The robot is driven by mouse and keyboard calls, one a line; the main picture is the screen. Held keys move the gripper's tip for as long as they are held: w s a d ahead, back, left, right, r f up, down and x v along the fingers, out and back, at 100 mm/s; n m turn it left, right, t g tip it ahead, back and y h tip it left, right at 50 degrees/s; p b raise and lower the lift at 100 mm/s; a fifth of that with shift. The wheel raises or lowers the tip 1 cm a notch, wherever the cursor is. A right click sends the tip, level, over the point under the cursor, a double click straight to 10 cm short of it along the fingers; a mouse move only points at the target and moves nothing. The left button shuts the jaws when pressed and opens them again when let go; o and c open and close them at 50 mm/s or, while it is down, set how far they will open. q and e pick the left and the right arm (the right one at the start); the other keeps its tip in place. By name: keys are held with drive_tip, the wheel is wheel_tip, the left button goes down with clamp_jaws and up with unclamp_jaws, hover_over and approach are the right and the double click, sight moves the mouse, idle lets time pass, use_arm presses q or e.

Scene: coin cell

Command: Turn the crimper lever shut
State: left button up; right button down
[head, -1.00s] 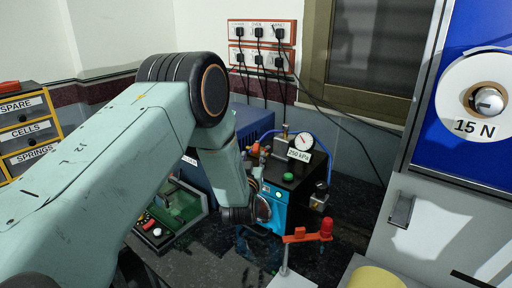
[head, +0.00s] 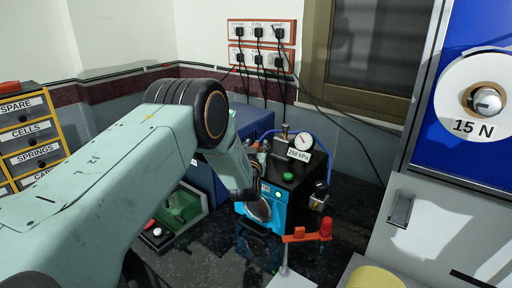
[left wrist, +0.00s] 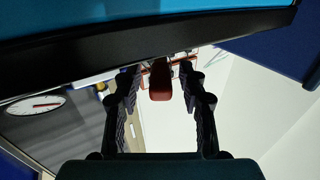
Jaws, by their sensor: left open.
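The crimper appears to be the black box with a turquoise front (head: 274,196) in the head view, with a green button on top. In the left wrist view a dark red grip (left wrist: 160,82), which looks like the lever's handle, sits between the fingers of my open left gripper (left wrist: 160,72). I cannot tell whether either finger touches it. In the head view my left wrist is in front of the turquoise face; it hides part of that face, and the fingertips cannot be made out. My right gripper is not in view.
An orange-red arm with a red knob (head: 325,228) stands on a post in front. Drawers (head: 30,140) are at the left, and a panel marked 15 N (head: 472,125) is at the right. Dark bench top (head: 210,250) shows below.

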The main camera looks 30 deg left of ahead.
use_arm(q)
drive_tip(key=shift+a, duration=0.1)
clamp_jaws()
idle(0.4)
